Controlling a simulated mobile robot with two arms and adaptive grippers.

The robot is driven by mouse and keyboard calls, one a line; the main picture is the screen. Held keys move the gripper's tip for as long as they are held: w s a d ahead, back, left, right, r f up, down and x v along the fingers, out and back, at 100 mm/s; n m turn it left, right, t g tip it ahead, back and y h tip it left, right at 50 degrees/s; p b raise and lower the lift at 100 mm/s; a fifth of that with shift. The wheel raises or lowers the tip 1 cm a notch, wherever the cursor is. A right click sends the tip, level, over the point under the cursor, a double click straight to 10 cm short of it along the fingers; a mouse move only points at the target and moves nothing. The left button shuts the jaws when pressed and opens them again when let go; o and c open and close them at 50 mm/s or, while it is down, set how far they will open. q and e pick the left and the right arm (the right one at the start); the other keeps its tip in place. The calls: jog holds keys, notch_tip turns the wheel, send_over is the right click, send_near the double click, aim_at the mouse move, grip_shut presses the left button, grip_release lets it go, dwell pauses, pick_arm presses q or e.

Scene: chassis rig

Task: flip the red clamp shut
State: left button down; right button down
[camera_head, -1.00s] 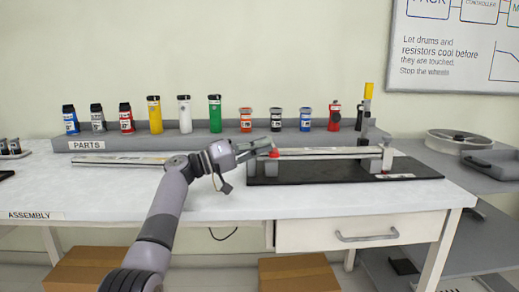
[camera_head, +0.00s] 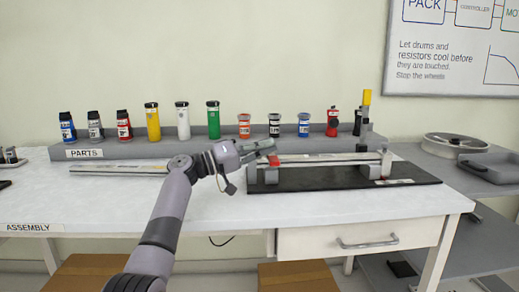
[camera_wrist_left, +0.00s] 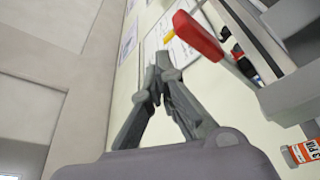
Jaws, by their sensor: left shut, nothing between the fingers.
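The red clamp (camera_head: 273,160) is at the left end of the black fixture board, above a grey block. Its red handle sits low, unlike the upright yellow one; its exact tilt is hard to tell. In the left wrist view the red handle (camera_wrist_left: 199,36) fills the upper right, with grey metal parts beside it. My left gripper (camera_head: 270,148) is just behind and above the red handle in the head view. Its fingers (camera_wrist_left: 162,62) meet at the tips with nothing between them, apart from the handle in the wrist view. My right gripper is not in view.
The black board (camera_head: 320,182) carries a long bar (camera_head: 325,159) and an upright yellow clamp handle (camera_head: 366,98) at its right end. The parts rack (camera_head: 115,152) with bottles and small jars stands behind. The front of the white table (camera_head: 150,205) is clear.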

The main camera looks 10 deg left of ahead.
pick_arm(q)
jog(key=s+a+f, duration=0.1)
jog(key=s+a, duration=0.2)
jog(key=a, duration=0.7)
jog(key=shift+f, duration=0.35)
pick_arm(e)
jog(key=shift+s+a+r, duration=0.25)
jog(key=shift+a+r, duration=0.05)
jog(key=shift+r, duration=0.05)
